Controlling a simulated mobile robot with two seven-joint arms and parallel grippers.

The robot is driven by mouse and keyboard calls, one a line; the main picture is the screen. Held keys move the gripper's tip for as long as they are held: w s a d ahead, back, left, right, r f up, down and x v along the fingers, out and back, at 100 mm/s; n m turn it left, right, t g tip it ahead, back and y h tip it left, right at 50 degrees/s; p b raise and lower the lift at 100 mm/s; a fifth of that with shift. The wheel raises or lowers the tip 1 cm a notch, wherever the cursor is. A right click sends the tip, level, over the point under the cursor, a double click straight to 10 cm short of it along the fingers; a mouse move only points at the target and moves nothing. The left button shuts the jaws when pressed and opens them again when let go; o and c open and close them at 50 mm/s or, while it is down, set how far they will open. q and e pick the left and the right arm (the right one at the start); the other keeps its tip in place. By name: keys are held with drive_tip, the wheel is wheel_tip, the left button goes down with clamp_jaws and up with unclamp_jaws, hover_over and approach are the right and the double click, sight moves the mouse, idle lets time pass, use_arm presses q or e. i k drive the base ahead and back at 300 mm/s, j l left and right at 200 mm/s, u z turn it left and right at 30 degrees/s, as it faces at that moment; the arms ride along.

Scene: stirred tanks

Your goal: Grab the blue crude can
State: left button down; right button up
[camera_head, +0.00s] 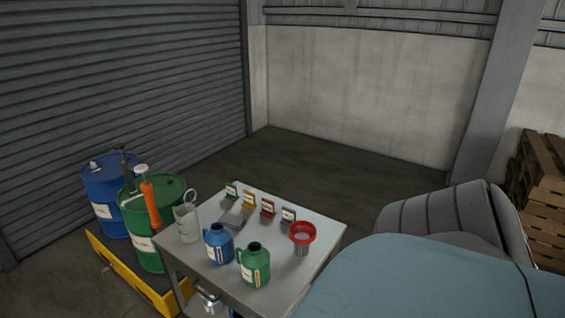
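A blue can (219,246) with a white label stands upright on the grey metal table (318,257), near its front left side. A green can (254,266) of similar shape stands close beside it on the right. The label text is too small to read. Neither gripper shows in the head view. A large grey and light-blue arm part of mine fills the lower right and covers the area right of the table.
A clear jug (187,222), a red funnel (302,234) and several small labelled items (267,207) stand on the table. Blue (104,190) and green (147,250) drums stand at left on a yellow-edged base (124,278). Pallets (543,190) are stacked at right. Floor behind the table is clear.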

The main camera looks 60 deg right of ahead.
sight(219, 241)
drive_tip(key=z, duration=1.45)
